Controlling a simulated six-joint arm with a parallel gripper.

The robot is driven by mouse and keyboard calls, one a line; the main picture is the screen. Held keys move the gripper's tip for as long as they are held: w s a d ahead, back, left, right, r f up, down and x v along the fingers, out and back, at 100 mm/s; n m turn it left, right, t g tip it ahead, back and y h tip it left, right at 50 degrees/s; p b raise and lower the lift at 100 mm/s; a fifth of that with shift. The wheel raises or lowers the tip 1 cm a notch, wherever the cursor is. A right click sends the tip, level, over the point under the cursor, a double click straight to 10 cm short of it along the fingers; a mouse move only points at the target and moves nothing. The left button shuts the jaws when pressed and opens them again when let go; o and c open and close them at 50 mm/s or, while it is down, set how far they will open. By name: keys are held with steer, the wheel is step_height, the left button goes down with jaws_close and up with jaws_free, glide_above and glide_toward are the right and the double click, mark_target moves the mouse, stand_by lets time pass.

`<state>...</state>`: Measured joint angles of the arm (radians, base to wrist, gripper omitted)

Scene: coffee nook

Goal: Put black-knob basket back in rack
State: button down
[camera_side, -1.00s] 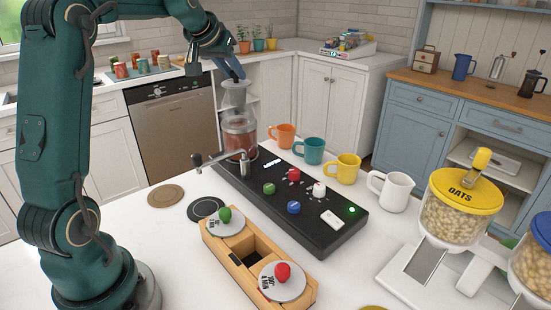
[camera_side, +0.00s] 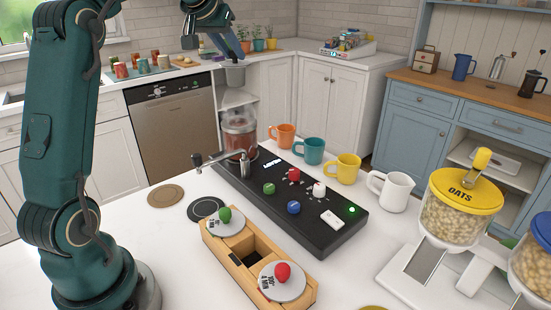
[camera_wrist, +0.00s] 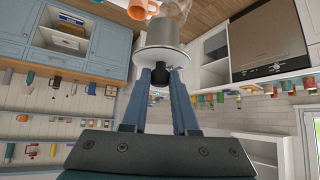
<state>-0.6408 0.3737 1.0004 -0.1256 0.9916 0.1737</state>
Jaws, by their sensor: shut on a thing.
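My gripper (camera_side: 234,55) is shut on the black-knob basket (camera_side: 235,75), holding it in the air above the clear glass vessel (camera_side: 239,128). In the wrist view the basket (camera_wrist: 161,42) is a grey metal cup with a wide rim plate. Its black knob (camera_wrist: 158,75) sits between the fingertips. The wooden rack (camera_side: 250,245) stands at the front middle. It holds a green-knob basket (camera_side: 224,217) at its far end and a red-knob basket (camera_side: 281,278) at its near end. Its dark middle opening (camera_side: 251,256) is empty.
A black console (camera_side: 300,190) with coloured knobs lies behind the rack. Several mugs, including a yellow mug (camera_side: 346,167), line its back edge. A black round coaster (camera_side: 206,208) lies beside the rack. An oats jar (camera_side: 461,205) stands right.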

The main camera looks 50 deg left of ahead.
mark_target(241, 65)
steer(key=shift+s+d+r, duration=0.1)
steer(key=shift+r, duration=0.05)
steer(key=shift+s+d+f+m+t+h, duration=0.1)
steer(key=shift+s+d+f+m+h, duration=0.15)
steer(key=shift+d+m, duration=0.15)
steer(key=shift+s+d+f+m+t+h, duration=0.1)
steer(key=shift+d+f+m+h, duration=0.15)
steer(key=shift+d, duration=0.3)
steer(key=shift+s+d+f+m+t+h, duration=0.1)
steer(key=shift+s+d+f+m+h, duration=0.1)
steer(key=shift+d+m, duration=0.2)
steer(key=s+d+r+m+g+h, duration=0.1)
steer(key=s+d+m+g+h, duration=0.3)
steer(key=s+d+m+h, duration=0.5)
steer(key=s+d+m+g+h, duration=0.35)
steer(key=s+d+m, duration=0.25)
steer(key=d+m, duration=0.7)
step_height(241, 65, down, 17)
steer(key=d+n, duration=0.1)
steer(key=d, duration=0.1)
steer(key=shift+n+y, duration=0.35)
steer(key=shift+s+f, duration=0.1)
steer(key=shift+f, duration=2.2)
stand_by(0.7)
